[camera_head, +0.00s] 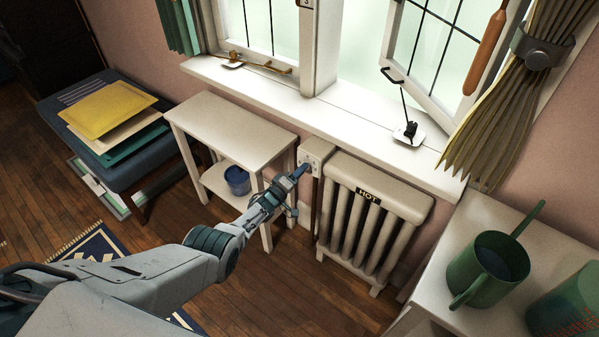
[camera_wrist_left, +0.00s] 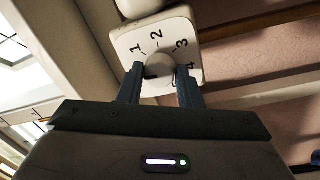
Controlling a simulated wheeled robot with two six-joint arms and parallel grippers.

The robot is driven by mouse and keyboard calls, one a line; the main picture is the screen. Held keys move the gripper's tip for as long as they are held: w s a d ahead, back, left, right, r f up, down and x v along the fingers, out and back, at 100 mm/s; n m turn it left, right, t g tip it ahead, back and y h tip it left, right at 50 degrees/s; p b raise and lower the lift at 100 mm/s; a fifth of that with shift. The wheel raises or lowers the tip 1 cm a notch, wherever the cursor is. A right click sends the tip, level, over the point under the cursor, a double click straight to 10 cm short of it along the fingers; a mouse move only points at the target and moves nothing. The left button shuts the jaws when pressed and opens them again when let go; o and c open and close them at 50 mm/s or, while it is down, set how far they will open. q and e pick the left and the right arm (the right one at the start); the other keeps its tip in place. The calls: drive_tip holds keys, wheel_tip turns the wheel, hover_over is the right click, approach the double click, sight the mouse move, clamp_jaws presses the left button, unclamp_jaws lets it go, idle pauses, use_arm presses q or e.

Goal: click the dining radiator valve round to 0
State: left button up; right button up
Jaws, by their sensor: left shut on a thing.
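The radiator valve shows in the left wrist view as a white plate (camera_wrist_left: 188,28) with the figures 1, 2, 3 and 4 around a round grey knob (camera_wrist_left: 158,64). A 0 is not visible, and the lower part of the plate is hidden by my gripper. My left gripper (camera_wrist_left: 160,82) is shut on the knob, one finger on each side. In the head view the valve plate (camera_head: 317,151) sits at the radiator's upper left corner, and my left gripper (camera_head: 301,171) reaches it from the lower left. The white radiator (camera_head: 381,176) bears a black HOT label (camera_head: 369,194). My right gripper is not in view.
A white side table (camera_head: 230,125) with a blue pot (camera_head: 237,180) on its lower shelf stands left of the radiator. The window sill (camera_head: 270,95) runs above. A cabinet at right holds a green watering can (camera_head: 478,285).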

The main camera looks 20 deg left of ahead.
use_arm(q)
drive_tip(key=shift+f+n, duration=0.1)
drive_tip(key=shift+n, duration=0.5)
drive_tip(key=o, duration=1)
drive_tip(key=shift+s, duration=0.1)
drive_tip(key=p+v, duration=0.4)
drive_tip(key=v, duration=0.6)
drive_tip(key=shift+s, duration=0.3)
